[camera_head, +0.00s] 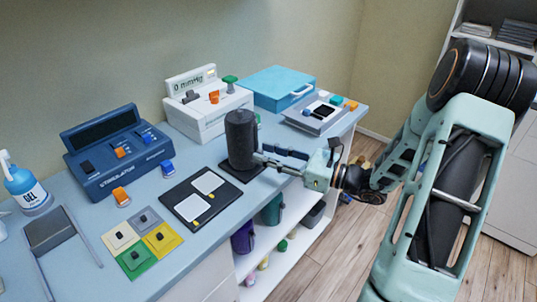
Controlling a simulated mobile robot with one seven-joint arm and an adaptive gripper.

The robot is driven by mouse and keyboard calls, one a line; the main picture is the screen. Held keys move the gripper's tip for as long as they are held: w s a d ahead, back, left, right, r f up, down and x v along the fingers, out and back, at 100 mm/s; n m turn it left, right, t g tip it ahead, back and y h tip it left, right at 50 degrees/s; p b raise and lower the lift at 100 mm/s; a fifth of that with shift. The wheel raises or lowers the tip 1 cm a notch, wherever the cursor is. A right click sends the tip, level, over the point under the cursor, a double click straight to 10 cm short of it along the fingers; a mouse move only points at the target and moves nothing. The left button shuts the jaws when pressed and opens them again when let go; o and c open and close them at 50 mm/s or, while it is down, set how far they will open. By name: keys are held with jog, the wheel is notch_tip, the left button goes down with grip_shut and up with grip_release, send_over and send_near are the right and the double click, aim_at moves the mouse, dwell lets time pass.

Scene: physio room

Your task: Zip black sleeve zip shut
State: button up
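The black sleeve (240,130) is an upright dark cylinder on a dark base plate (243,172) near the front edge of the blue-grey counter. My gripper (260,156) reaches in from the right, roughly level, with its fingertips at the sleeve's lower right side. The tips look very close to the sleeve or touching it. The zip and its pull cannot be made out; the side facing the gripper is partly hidden. Whether the fingers are shut on anything is too small to tell.
Left of the sleeve lies a black board with two white pads (187,213). Behind stands a white readout device (208,115); a blue stimulator (118,155) is further left. A blue case (279,84) and grey control box (316,117) are back right. Open shelves (283,266) lie below the counter.

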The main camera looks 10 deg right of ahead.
jog(key=shift+c, duration=0.4)
grip_shut()
jog(key=shift+f, duration=0.95)
jog(key=shift+o, duration=0.4)
grip_release()
jog(key=v, duration=1.2)
